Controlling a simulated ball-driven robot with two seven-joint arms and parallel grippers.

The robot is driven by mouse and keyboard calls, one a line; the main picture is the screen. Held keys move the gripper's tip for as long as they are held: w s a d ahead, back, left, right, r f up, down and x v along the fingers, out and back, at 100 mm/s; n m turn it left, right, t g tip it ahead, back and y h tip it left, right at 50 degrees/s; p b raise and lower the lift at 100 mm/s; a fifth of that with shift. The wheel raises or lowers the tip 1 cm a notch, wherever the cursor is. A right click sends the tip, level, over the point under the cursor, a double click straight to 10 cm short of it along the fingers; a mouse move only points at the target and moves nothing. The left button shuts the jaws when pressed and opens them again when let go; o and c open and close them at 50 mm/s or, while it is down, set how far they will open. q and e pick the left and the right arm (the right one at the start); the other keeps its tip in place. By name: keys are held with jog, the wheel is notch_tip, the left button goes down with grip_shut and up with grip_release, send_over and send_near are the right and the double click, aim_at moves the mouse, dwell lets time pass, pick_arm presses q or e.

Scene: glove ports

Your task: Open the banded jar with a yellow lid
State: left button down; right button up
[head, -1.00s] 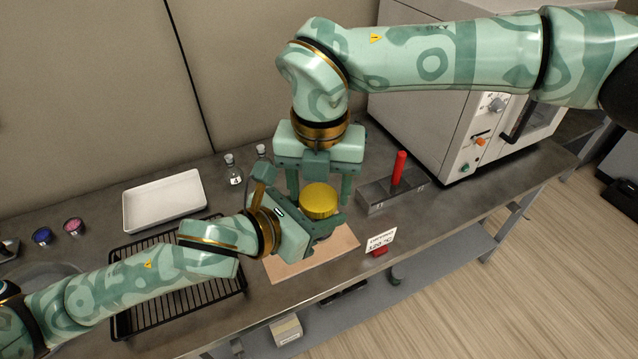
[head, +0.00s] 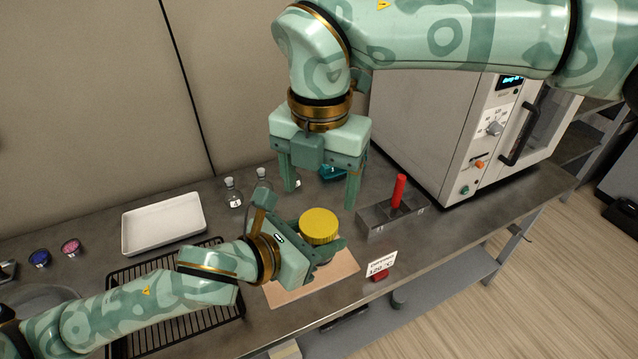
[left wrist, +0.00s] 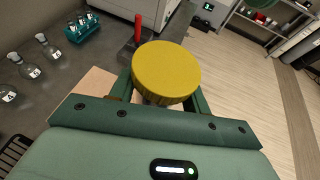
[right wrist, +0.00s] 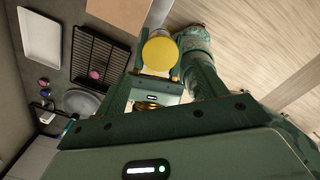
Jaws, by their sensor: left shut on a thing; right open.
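The jar's round yellow lid (head: 319,226) sits on top of the jar, above the tan board. The jar's body is mostly hidden under the lid and by my left gripper. My left gripper (head: 322,252) is shut on the jar below the lid; the yellow lid (left wrist: 166,72) shows between its fingers in the left wrist view. My right gripper (head: 321,192) is open and empty, above and behind the lid and apart from it. In the right wrist view the yellow lid (right wrist: 160,52) lies beyond its open fingers.
A tan board (head: 335,280) lies under the jar. A metal block with a red stick (head: 398,190) stands to the right, before a white oven (head: 430,120). A white tray (head: 164,222), black rack (head: 215,310) and small flasks (head: 233,192) are at the left. A sign (head: 381,264) stands at the front edge.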

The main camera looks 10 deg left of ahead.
aim_at(318, 222)
jog(key=r+m, duration=0.1)
jog(key=m, duration=0.2)
jog(key=shift+r, duration=0.1)
jog(key=shift+s+f+m, duration=0.1)
jog(key=shift+f+m, duration=0.1)
jog(key=shift+m, duration=0.1)
notch_tip(318, 222, down, 7)
jog(key=shift+f, duration=0.1)
jog(key=c, duration=1)
jog(key=o, duration=1.1)
